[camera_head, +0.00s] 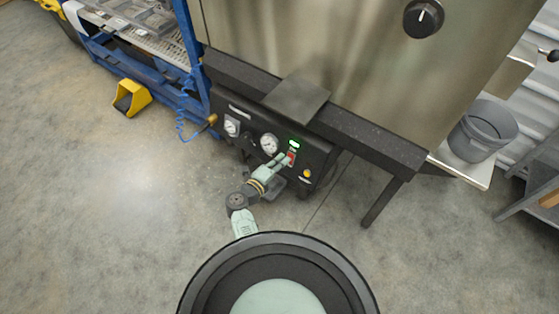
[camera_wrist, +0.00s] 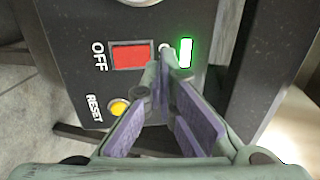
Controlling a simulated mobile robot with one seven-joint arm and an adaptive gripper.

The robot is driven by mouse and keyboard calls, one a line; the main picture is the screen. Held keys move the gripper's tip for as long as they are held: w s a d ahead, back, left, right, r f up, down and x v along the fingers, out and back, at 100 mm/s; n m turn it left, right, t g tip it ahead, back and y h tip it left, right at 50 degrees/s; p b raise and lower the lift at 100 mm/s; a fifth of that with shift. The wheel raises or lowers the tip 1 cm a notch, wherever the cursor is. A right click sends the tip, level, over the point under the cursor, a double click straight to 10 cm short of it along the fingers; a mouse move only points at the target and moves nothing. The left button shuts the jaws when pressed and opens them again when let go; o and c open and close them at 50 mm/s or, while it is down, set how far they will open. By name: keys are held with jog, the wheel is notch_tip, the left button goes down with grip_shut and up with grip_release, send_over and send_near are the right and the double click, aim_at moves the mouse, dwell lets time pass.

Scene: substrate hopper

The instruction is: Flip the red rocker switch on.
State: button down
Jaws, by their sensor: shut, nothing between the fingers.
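The red rocker switch (camera_wrist: 130,56) sits on a dark control panel, with the word OFF beside its left end in the wrist view. A white mark by its right end is partly hidden by my fingertips. It is a small red patch in the head view (camera_head: 291,158). A bright green lamp (camera_wrist: 186,52) glows just right of it. My gripper (camera_wrist: 166,66) is shut and empty, its tips at the switch's right end; I cannot tell whether they touch. It also shows in the head view (camera_head: 284,159) in front of the panel. The rocker's tilt is unclear.
A yellow RESET button (camera_wrist: 118,108) is close to the switch. Gauges (camera_head: 268,143) and a hose fitting (camera_head: 211,120) are left on the panel. A dark ledge (camera_head: 350,127) and plate (camera_head: 297,98) overhang it.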

jog(key=r+v, duration=0.2)
jog(key=v, duration=0.8)
jog(key=shift+w+r+b, duration=0.2)
jog(key=shift+r+b, duration=0.05)
jog(key=shift+b, duration=0.1)
jog(key=shift+d, duration=0.1)
